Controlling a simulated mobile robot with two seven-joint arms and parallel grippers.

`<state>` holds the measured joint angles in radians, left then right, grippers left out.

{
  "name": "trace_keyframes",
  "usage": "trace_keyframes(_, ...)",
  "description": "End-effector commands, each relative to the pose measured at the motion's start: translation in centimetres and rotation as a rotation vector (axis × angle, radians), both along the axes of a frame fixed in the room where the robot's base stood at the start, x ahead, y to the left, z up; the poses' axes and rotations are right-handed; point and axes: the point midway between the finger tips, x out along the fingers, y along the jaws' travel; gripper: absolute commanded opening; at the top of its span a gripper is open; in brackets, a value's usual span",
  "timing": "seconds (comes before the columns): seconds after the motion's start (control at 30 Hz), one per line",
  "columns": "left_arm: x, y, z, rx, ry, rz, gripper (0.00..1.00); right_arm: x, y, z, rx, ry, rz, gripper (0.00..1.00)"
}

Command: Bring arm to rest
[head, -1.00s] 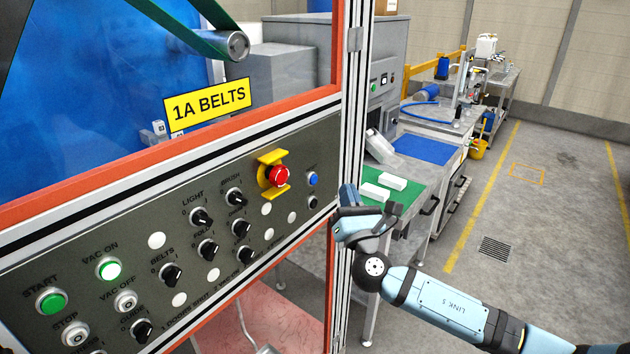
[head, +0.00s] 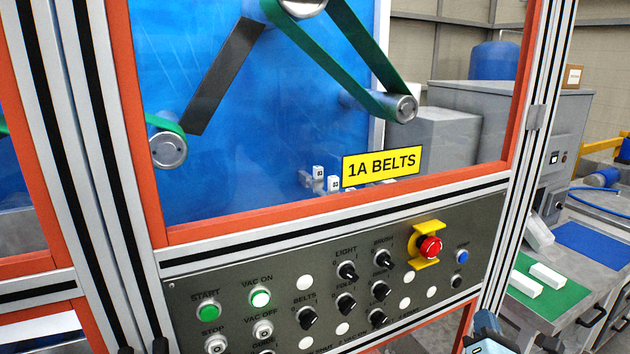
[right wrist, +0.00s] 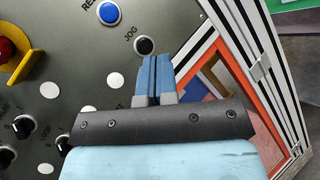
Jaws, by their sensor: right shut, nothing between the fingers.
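My right gripper (head: 486,322) shows only in part at the bottom edge of the head view, in front of the frame post right of the control panel (head: 320,268). In the right wrist view its blue fingers (right wrist: 154,78) are shut with nothing between them. Most of the right arm is out of the head view. My left gripper is not in view.
The panel carries a red emergency stop (head: 430,247) in a yellow guard, a blue button (head: 462,256), several black knobs and a lit VAC ON button (head: 260,298). A bench with a green mat (head: 530,303) and white blocks (head: 547,276) stands at the right.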

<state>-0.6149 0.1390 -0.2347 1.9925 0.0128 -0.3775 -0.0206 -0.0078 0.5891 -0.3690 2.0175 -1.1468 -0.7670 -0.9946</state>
Motion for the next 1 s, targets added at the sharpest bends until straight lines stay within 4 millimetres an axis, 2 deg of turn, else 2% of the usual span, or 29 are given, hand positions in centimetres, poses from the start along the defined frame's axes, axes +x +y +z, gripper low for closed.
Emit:
trace_keyframes(0.03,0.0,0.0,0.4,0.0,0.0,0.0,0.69,-1.3,1.1,-3.7,0.183,0.083,0.043,0.0)
trace_keyframes(0.1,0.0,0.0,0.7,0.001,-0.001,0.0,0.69,-3.4,2.9,-8.4,0.473,0.185,0.089,0.0)
trace_keyframes(0.17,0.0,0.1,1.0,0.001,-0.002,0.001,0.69,-5.6,4.6,-12.1,0.733,0.263,0.107,0.0)
trace_keyframes(0.2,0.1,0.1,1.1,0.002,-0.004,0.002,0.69,-7.3,5.8,-14.3,0.912,0.308,0.106,0.0)
trace_keyframes(0.3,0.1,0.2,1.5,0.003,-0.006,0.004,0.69,-12.1,8.9,-19.1,1.372,0.396,0.066,0.0)
trace_keyframes(0.4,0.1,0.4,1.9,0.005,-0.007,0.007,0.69,-16.8,11.8,-22.4,1.807,0.429,-0.028,0.0)
trace_keyframes(0.5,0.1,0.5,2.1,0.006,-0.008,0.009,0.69,-20.5,14.0,-24.2,2.158,0.412,-0.14,0.0)
trace_keyframes(0.63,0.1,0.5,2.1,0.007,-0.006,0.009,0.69,-23.2,15.3,-25.2,2.418,0.368,-0.245,0.0)
trace_keyframes(0.77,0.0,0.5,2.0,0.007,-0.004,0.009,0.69,-23.9,15.6,-25.4,2.492,0.35,-0.274,0.0)
trace_keyframes(1.0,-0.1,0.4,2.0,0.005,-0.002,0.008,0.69,-23.8,15.6,-25.4,2.488,0.352,-0.273,0.0)
